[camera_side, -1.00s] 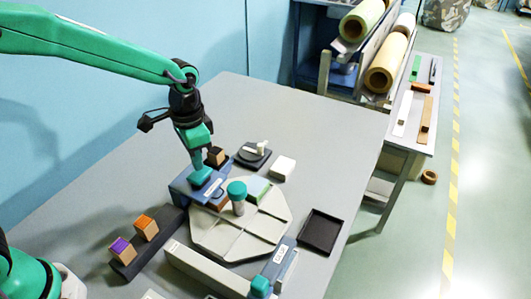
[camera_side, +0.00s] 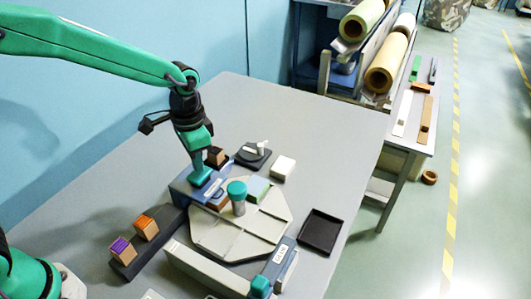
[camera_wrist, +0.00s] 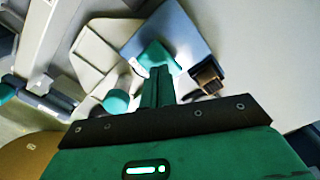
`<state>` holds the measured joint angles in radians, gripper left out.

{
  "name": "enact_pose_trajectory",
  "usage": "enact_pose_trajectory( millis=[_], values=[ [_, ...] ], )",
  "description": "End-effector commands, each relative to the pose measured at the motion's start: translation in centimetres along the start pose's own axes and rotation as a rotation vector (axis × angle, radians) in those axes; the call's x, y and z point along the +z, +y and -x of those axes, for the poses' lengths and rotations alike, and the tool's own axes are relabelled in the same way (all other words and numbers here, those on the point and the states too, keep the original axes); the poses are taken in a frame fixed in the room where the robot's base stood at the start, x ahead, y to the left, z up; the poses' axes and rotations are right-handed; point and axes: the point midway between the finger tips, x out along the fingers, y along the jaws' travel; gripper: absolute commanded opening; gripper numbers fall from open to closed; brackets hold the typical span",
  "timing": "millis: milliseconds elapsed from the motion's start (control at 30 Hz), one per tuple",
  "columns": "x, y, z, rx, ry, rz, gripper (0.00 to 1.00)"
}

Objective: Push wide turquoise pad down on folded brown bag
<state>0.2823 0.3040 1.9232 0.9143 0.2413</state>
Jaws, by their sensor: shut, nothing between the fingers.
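The wide turquoise pad (camera_side: 201,177) sits on top of a blue press-like block (camera_side: 184,190) at the back left of the pale round turntable. It also shows in the wrist view (camera_wrist: 158,56). My gripper (camera_side: 197,166) is shut and empty, pointing down. Its fingertips (camera_wrist: 158,72) appear to meet the pad from above; the exact contact is hard to see. A small brown piece (camera_side: 220,203), which may be the folded bag, shows at the block's edge on the turntable. The rest of it is hidden under the block.
A turquoise-capped grey cylinder (camera_side: 238,199) stands on the turntable (camera_side: 225,238) close to the block. A dark brown block (camera_side: 215,156) stands just behind. A dark rack (camera_side: 150,245) with stamped blocks lies left; a black tray (camera_side: 320,232) lies right.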

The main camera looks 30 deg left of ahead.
Motion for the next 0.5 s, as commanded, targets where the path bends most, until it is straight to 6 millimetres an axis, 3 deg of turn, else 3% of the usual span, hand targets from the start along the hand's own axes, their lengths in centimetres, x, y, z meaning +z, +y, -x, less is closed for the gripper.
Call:
enact_pose_trajectory(
  millis=[500],
  values=[
    [0.04,0.01,-1.13,0.000,-0.001,0.000,0.00]
  ],
)
